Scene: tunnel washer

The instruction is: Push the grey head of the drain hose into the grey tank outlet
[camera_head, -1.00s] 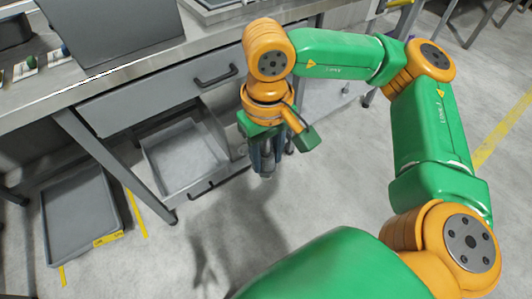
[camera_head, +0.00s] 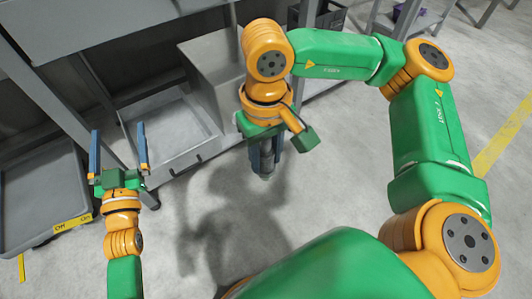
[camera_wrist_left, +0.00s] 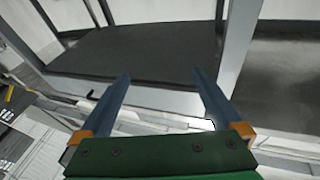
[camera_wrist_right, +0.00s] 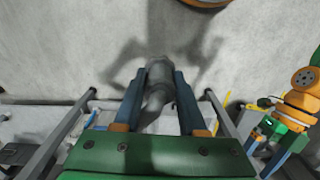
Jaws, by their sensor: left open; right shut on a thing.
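My right gripper (camera_head: 266,172) points down over the floor in the head view, in front of the bench. It is shut on a grey, roughly cylindrical piece that looks like the hose head (camera_wrist_right: 158,82), seen between the blue fingers in the right wrist view. The hose behind it is mostly hidden. My left gripper (camera_head: 118,145) is open and empty in front of the low grey tray under the bench. Its spread fingers also show in the left wrist view (camera_wrist_left: 160,95). I cannot make out the grey tank outlet in any view.
A grey open tray (camera_head: 182,166) lies low under the bench, beside a grey box-like block (camera_head: 215,72). Another dark grey tray (camera_head: 50,195) with a yellow label lies at left. Bench legs (camera_head: 95,85) stand near my left gripper.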

